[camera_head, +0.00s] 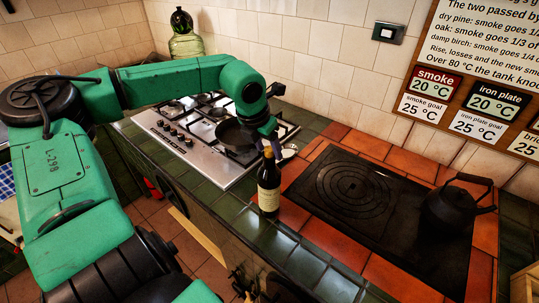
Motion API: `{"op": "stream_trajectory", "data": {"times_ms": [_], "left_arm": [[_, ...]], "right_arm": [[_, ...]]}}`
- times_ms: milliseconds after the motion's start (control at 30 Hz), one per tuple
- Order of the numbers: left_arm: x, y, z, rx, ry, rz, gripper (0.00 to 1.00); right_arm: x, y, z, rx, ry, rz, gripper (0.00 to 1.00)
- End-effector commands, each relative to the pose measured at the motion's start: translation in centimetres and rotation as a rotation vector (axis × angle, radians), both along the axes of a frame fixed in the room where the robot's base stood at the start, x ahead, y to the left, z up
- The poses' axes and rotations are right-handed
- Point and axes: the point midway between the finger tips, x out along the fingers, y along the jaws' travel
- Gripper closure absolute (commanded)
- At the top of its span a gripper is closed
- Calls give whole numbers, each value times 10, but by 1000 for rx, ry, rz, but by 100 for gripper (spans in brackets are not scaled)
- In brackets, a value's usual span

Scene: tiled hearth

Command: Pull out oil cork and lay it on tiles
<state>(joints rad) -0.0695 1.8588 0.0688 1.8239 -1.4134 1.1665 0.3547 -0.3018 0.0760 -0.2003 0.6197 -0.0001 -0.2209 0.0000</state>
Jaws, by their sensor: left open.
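A dark bottle (268,188) with a pale label stands upright on the green tiles (235,208) near the counter's front edge. A small light-brown cork (268,151) shows at its top. My left gripper (270,143) hangs just above the bottle top, with its dark fingers close to the cork. It is open; whether a finger touches the cork is too small to tell. My right gripper is not in view.
A gas hob (175,150) with a dark pan (233,134) lies behind and left of the bottle. A black iron plate (365,195) bearing a kettle (455,205) lies to the right. A small pale dish (289,151) sits behind the bottle. Green tiles (300,262) in front right are clear.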

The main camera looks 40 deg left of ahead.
Motion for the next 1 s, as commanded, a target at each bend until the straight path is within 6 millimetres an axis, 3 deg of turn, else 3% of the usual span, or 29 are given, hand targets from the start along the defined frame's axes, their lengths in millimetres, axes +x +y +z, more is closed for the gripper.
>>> {"op": "stream_trajectory", "data": {"times_ms": [700,733,867,900,967,1000], "left_arm": [[0,0,0,-1,0,0,38],[0,0,0,-1,0,0,45],[0,0,0,-1,0,0,95],[0,0,0,-1,0,0,100],[0,0,0,-1,0,0,100],[0,0,0,-1,0,0,45]], "right_arm": [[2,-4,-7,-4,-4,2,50],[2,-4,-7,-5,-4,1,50],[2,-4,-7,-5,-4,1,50],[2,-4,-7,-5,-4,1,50],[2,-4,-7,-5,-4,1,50],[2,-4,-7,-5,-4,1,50]]}}
